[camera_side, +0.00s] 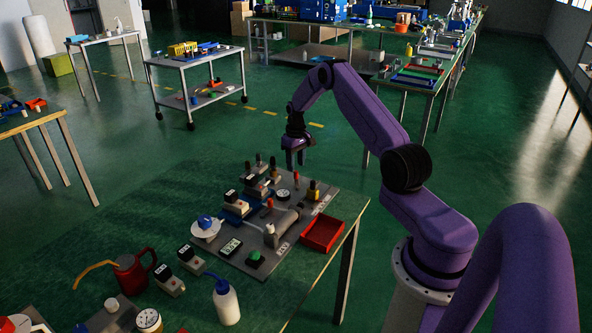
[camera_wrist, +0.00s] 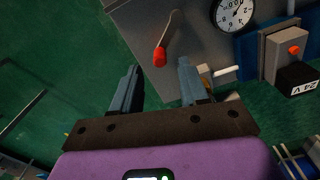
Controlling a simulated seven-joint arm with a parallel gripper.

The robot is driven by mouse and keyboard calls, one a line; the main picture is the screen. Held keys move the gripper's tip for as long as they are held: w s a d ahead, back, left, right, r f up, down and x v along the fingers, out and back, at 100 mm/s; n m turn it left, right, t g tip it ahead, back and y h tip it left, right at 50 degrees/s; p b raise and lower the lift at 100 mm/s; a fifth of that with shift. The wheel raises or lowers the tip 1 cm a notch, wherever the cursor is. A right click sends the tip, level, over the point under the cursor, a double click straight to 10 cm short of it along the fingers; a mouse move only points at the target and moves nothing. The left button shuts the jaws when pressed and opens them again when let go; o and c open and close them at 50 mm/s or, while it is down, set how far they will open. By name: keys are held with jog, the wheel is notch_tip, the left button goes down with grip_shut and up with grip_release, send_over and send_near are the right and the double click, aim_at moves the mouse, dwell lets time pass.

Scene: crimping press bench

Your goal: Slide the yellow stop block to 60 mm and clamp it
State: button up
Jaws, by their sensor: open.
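My gripper (camera_side: 296,158) is open and empty, hanging above the far right part of the grey press plate (camera_side: 228,265). A small yellow block (camera_side: 313,188) stands on the plate below and slightly right of my gripper, beside a white scale strip (camera_side: 322,204). In the wrist view my gripper (camera_wrist: 158,66) shows two parted fingers, with a red-tipped lever (camera_wrist: 160,54) in the picture between them. A yellowish part (camera_wrist: 205,72) shows partly behind the right finger; I cannot tell if it is the block. The block's scale reading is too small to tell.
A dial gauge (camera_wrist: 234,12) and a box labelled 24 V (camera_wrist: 297,78) stand near my gripper. A red tray (camera_side: 322,234) sits at the plate's right edge. A white bottle (camera_side: 226,302) and a red can (camera_side: 131,274) stand at the near side.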

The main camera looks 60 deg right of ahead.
aim_at(296, 171)
jog(key=shift+f, duration=1.7)
grip_shut()
jog(key=shift+s+d+m, duration=0.1)
jog(key=shift+m, duration=0.2)
jog(key=m, duration=0.1)
jog(key=s+m, duration=0.1)
jog(key=shift+d+m, duration=0.3)
jog(key=shift+s+d+m, duration=0.1)
jog(key=shift+s+m, duration=0.35)
jog(key=shift+m, duration=0.6)
jog(key=shift+s+d+m, duration=0.1)
jog(key=shift+s+m, duration=0.35)
jog(key=shift+m, duration=0.6)
